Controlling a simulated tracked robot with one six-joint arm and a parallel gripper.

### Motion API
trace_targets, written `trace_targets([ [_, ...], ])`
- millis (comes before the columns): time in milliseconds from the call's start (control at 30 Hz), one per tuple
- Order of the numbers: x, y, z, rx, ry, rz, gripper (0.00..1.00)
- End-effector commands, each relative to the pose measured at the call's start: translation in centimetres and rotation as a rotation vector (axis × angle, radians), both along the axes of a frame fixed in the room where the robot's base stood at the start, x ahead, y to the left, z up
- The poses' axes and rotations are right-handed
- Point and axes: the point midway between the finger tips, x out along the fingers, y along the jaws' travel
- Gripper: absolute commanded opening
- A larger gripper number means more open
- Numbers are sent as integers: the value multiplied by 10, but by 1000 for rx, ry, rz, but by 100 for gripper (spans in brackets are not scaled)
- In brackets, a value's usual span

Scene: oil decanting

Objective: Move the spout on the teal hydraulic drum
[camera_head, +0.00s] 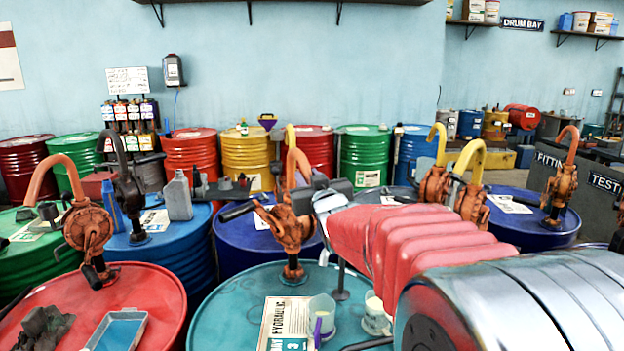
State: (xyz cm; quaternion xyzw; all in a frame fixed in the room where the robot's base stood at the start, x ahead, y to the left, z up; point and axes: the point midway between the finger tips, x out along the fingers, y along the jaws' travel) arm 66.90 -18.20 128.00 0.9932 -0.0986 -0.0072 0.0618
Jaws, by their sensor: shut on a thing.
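The teal hydraulic drum (225,310) stands at the bottom centre, with a paper label reading HYDRAULIC on its lid. A rust-orange hand pump (287,230) stands upright on it. Its curved orange spout (293,163) rises above the pump body. My gripper (303,197), dark at the end of my red-sleeved arm, is at the spout beside the pump's top and is shut on it. The jaws are small and partly hidden, so the exact contact is hard to see. My arm covers the right part of the lid.
On the teal lid are a clear cup (322,312) with a purple handle and another container (375,315). A red drum (150,290) with a tray (117,330) stands at left. Blue drums with pumps crowd behind and right. Little free room lies between drums.

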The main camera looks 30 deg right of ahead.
Motion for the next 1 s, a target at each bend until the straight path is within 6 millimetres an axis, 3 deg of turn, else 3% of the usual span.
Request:
trace_targets([
  [400,-2,-2,-3,3,7,-3,0],
  [433,-2,-2,-3,3,7,-3,25],
  [600,-1,-2,-2,3,4,-2,37],
  [700,-1,-1,-1,3,3,-1,42],
  [1000,-2,-1,0,2,1,-1,42],
])
